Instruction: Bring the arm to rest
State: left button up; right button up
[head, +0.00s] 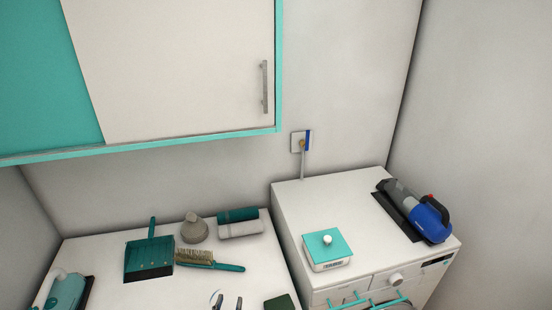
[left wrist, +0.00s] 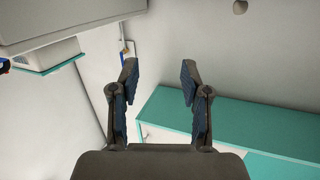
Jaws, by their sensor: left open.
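The rest of the left arm is out of the head view. My right gripper shows in neither view.
A teal dustpan (head: 150,258), a brush (head: 208,260), a grey conical object (head: 194,228) and rolled towels (head: 240,222) lie on the left counter. A teal-lidded box (head: 327,250) and a blue handheld vacuum (head: 418,212) sit on the right appliance. A wall cabinet (head: 180,70) hangs above.

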pick_arm(q)
jog(key=s+a+f+g, duration=0.1)
jog(key=f, duration=0.1)
jog(key=s+a+f+g+y, duration=0.1)
jog(key=f, duration=0.1)
jog(key=s+a+f+n+g, duration=0.1)
jog(key=s+f, duration=0.1)
jog(key=shift+a+f, duration=0.1)
jog(key=shift+a, duration=0.1)
jog(key=s+a+f+g, duration=0.1)
jog(key=s+f+g, duration=0.25)
jog(key=s, duration=0.35)
jog(key=s+a+f+m+g, duration=0.1)
jog(key=s+a+f+g, duration=0.15)
jog(key=s+f, duration=0.35)
jog(key=s+a+f+g, duration=0.1)
jog(key=s+f+g, duration=0.25)
jog(key=s, duration=0.45)
notch_tip(320, 180, down, 25)
jog(key=s+g, duration=0.2)
jog(key=s+a+f+g, duration=0.1)
jog(key=s+a+f, duration=0.1)
jog(key=s+f, duration=1.4)
jog(key=shift+s+a+f+m, duration=0.3)
jog(key=shift+s+a, duration=0.05)
jog(key=shift+s, duration=0.3)
